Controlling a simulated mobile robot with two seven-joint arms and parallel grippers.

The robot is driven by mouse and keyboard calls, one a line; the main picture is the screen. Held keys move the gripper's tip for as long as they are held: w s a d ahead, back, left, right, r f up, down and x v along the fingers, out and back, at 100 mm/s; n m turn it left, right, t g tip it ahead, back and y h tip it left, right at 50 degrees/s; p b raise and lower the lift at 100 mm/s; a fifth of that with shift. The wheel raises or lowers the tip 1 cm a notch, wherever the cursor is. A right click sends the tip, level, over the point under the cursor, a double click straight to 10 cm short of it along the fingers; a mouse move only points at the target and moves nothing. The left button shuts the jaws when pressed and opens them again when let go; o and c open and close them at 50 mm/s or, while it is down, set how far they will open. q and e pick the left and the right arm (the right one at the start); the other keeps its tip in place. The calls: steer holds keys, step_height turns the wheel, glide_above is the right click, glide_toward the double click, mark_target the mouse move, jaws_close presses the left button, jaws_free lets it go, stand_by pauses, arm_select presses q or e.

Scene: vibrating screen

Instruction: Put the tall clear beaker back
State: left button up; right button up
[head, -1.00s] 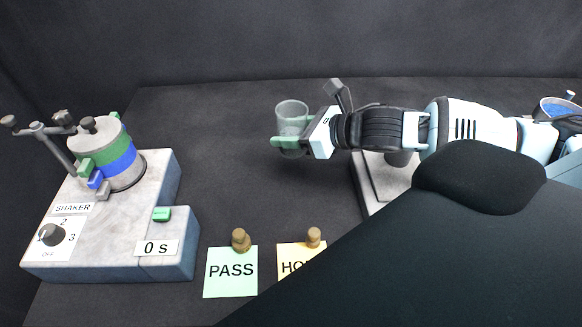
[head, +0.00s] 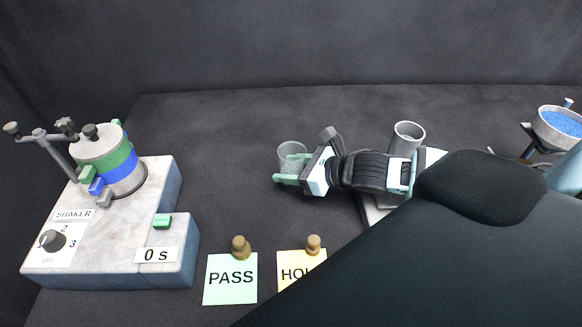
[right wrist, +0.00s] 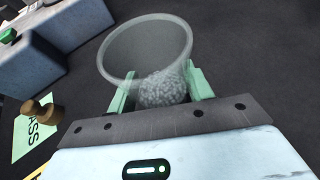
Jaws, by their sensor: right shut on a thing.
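The clear beaker (head: 292,153) is upright over the dark table, left of the grey metal cup. In the right wrist view the clear beaker (right wrist: 148,48) holds pale grains at its bottom. My right gripper (head: 286,180) is shut on the beaker low down, one green finger on each side of it. In the right wrist view the fingers (right wrist: 160,92) clasp its wall. I cannot tell whether its base touches the table. My left gripper is not in view.
A shaker (head: 105,225) with a banded sieve stack (head: 106,152) stands at the left. A grey cup (head: 408,137) stands on a pale device behind my right arm. PASS (head: 230,280) and HOLD (head: 297,268) cards lie in front. A bowl of blue grains (head: 560,124) is far right.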

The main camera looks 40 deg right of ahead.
steer(key=shift+f, duration=0.15)
steer(key=o, duration=1.1)
